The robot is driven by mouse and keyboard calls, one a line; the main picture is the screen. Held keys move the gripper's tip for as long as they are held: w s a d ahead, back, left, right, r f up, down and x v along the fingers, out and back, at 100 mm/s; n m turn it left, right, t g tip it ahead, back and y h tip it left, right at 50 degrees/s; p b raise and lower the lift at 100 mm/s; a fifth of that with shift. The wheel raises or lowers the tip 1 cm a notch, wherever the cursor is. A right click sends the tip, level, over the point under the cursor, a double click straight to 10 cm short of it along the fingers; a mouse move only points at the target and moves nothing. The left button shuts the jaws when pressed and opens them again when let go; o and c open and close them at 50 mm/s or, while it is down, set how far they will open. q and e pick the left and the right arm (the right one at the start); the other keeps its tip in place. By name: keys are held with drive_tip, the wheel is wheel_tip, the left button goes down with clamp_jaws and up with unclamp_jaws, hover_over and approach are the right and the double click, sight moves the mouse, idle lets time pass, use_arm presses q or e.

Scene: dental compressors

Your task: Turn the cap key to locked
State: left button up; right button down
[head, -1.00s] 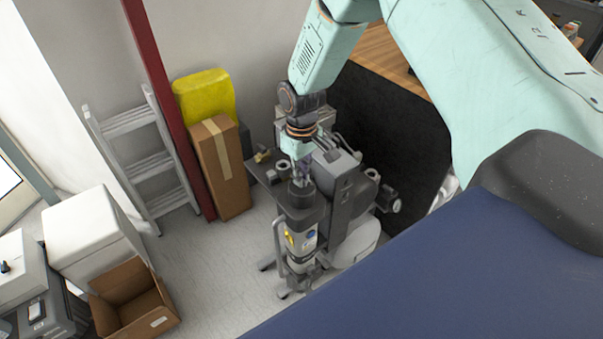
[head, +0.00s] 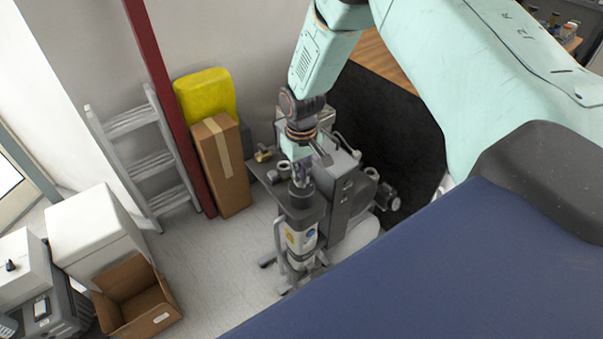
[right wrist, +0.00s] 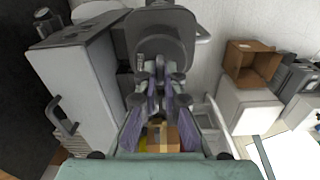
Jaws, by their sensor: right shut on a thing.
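The compressor's upright canister (head: 300,240) is pale with a dark grey top cap (head: 302,212). My right gripper (head: 301,180) points down onto the middle of this cap. In the right wrist view the two fingers (right wrist: 160,77) are closed together over the dark cap (right wrist: 160,38). They are shut on the cap key, which is mostly hidden between the fingertips. I cannot read the key's angle or any lock mark. My left gripper is not in view.
The grey compressor body (head: 345,190) stands close to the right of the canister. A cardboard box (head: 220,170), a yellow case (head: 206,97) and a ladder (head: 150,165) stand behind left. An open carton (head: 135,298) lies front left. Floor (head: 215,255) between is clear.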

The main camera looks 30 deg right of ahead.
drive_tip(key=c, duration=1.5)
unclamp_jaws()
drive_tip(key=shift+o, duration=0.2)
wheel_tip(320, 180, up, 12)
drive_tip(key=shift+w, duration=0.1)
